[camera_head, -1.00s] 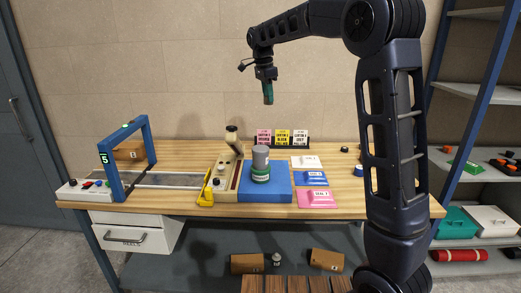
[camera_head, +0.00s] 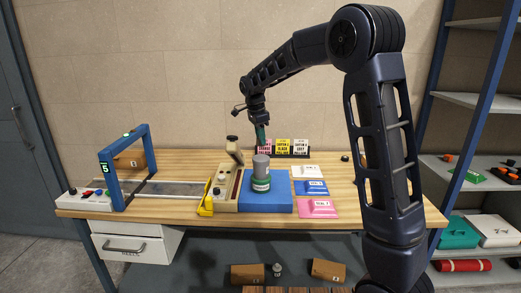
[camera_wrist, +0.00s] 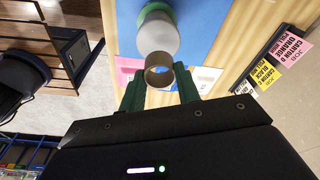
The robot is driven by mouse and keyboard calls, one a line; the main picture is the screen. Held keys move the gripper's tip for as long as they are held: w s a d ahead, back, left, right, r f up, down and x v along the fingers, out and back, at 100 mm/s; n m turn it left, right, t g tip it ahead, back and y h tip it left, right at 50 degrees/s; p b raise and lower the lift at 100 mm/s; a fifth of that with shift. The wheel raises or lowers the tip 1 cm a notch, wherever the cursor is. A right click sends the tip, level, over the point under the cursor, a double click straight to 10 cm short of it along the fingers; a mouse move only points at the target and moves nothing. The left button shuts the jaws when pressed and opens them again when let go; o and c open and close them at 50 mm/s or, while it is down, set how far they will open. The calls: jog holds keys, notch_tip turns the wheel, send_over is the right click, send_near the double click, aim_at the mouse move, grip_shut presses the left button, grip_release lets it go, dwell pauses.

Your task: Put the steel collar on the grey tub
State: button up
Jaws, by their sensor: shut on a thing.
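The grey tub (camera_head: 261,164) stands upright on a blue pad (camera_head: 266,203) on the bench, with green and white bands low on its side. In the wrist view the tub (camera_wrist: 158,35) is just beyond the fingertips. My gripper (camera_head: 262,145) points down above the tub in the head view. Its green fingers are shut on the steel collar (camera_wrist: 159,70), an open ring that shows in the wrist view. The collar overlaps the tub's near edge in that view; I cannot tell the gap between them. In the head view the collar is not clear.
A press with a lever (camera_head: 233,150) stands left of the pad, with a yellow part (camera_head: 206,196) beside it. Pink, blue and white packs (camera_head: 311,187) lie to the right. Job cards (camera_head: 283,146) stand behind. A blue frame (camera_head: 148,160) stands at the left.

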jog(key=shift+f, duration=2.75)
jog(key=shift+f, duration=0.1)
jog(key=o, duration=1)
